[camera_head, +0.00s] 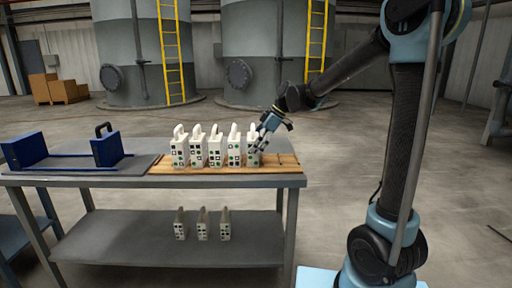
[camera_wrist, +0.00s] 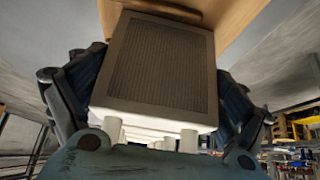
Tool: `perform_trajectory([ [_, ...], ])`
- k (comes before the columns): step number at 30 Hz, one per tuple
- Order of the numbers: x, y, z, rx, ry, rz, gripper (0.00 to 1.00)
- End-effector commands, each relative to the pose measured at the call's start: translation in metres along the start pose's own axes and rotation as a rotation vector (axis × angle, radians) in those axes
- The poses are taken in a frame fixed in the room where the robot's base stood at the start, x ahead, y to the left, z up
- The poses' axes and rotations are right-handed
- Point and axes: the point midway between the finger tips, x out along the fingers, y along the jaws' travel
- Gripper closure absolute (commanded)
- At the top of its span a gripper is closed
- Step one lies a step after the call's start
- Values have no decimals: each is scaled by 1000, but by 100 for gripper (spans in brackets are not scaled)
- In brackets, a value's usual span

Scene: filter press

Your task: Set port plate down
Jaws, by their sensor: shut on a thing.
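Several white port plates with dark and green square marks and loop handles stand in a row on the wooden board (camera_head: 280,165) on the table. My gripper (camera_head: 258,142) is at the rightmost port plate (camera_head: 252,153), at the right end of the row. In the wrist view my gripper's fingers lie on both sides of this white plate (camera_wrist: 160,62), whose ribbed grey face fills the middle. The plate looks upright and at the height of its neighbours. I cannot tell whether its base touches the board. Handle posts of plates show below it in the wrist view.
A blue press frame (camera_head: 107,150) with two end blocks stands on the table's left part. Three smaller plates (camera_head: 202,225) stand on the lower shelf (camera_head: 130,240). A strip of board right of the row is bare. Tanks and yellow ladders stand behind.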

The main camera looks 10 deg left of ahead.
Motion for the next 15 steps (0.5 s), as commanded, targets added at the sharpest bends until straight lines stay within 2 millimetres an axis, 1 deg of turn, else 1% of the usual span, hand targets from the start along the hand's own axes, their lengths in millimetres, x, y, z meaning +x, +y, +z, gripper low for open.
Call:
perform_trajectory([
  [5,1,0,1,0,0,0,44],
  [6,1,0,1,0,0,0,0],
  [15,1,0,1,1,0,0,0],
])
